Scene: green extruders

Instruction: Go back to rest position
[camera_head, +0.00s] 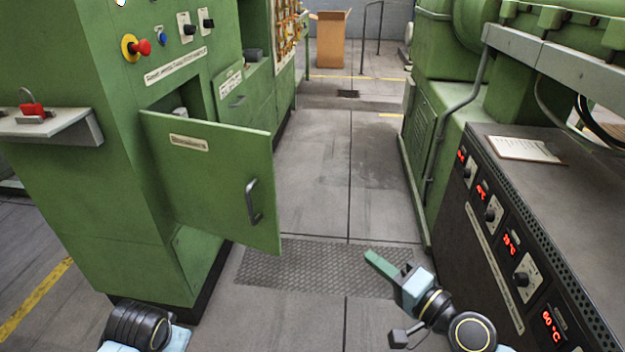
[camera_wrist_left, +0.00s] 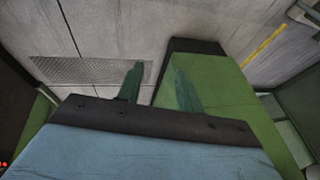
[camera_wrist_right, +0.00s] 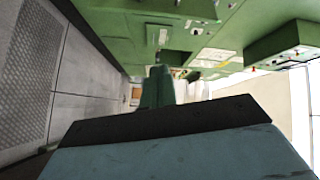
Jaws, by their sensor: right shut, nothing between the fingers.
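My right gripper (camera_head: 375,259) is over the floor in the aisle in the head view, its green fingers together and empty. It also shows shut in the right wrist view (camera_wrist_right: 157,85). My left arm is at the bottom left of the head view, where its fingers cannot be seen. In the left wrist view, the left gripper (camera_wrist_left: 159,82) has its two green fingers apart, with nothing between them. The open green cabinet door (camera_head: 215,180) has a dark handle and stands between the cabinet and the right gripper, apart from the gripper.
The green cabinet (camera_head: 105,190) stands at left with a shelf (camera_head: 60,130). A dark control panel (camera_head: 500,230) with red displays lines the right. A cardboard box (camera_head: 331,40) is at the back. The aisle floor (camera_head: 310,190) between is clear, with a metal plate (camera_head: 310,266).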

